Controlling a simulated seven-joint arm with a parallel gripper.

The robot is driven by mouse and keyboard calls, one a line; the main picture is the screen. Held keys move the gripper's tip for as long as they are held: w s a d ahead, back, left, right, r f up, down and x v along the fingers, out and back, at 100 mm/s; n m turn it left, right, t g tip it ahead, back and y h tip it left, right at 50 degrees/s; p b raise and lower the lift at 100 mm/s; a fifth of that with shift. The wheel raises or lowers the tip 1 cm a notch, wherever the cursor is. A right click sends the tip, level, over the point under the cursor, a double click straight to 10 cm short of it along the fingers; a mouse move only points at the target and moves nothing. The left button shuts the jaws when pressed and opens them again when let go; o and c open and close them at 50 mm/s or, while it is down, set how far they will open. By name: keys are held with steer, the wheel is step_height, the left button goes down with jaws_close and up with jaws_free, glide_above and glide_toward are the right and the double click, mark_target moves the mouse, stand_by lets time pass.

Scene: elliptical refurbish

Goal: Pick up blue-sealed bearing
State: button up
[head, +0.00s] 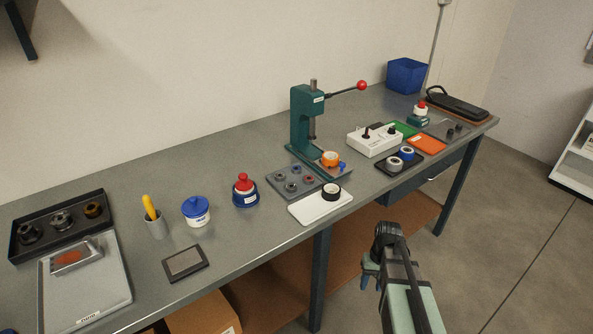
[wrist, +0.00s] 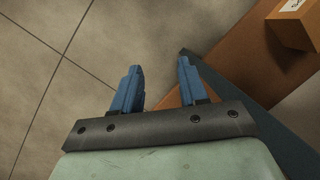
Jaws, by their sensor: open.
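The blue-sealed bearing (head: 406,153), a ring with a blue band and pale centre, appears to be the one in the small black tray (head: 383,167) on the right half of the bench. A grey ring-shaped bearing (head: 395,164) sits beside it in the same tray. My gripper (wrist: 160,66) is open and empty, with two blue fingers apart above the floor. In the head view my gripper (head: 369,272) hangs in front of the bench edge, below and nearer than the tray. The wrist view does not show the bearing.
A green press (head: 303,122) with a red-knobbed lever stands left of the tray. A white switch box (head: 373,141) is behind the tray, and an orange mat (head: 427,143) is to its right. A white board (head: 308,210) with a dark-rimmed ring lies near the front edge.

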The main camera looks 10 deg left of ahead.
steer(key=w+a+r+t, duration=0.1)
steer(key=w+r, duration=0.7)
steer(key=r, duration=0.5)
step_height(320, 180, up, 27)
steer(key=n+t, duration=0.1)
steer(key=n, duration=0.4)
glide_above(296, 167)
steer(key=shift+h, duration=0.4)
steer(key=f, duration=0.8)
steer(key=shift+s, duration=0.2)
steer(key=shift+w+f, duration=0.15)
steer(key=shift+f, duration=2.7)
steer(key=shift+c, duration=0.4)
steer(key=c, duration=0.6)
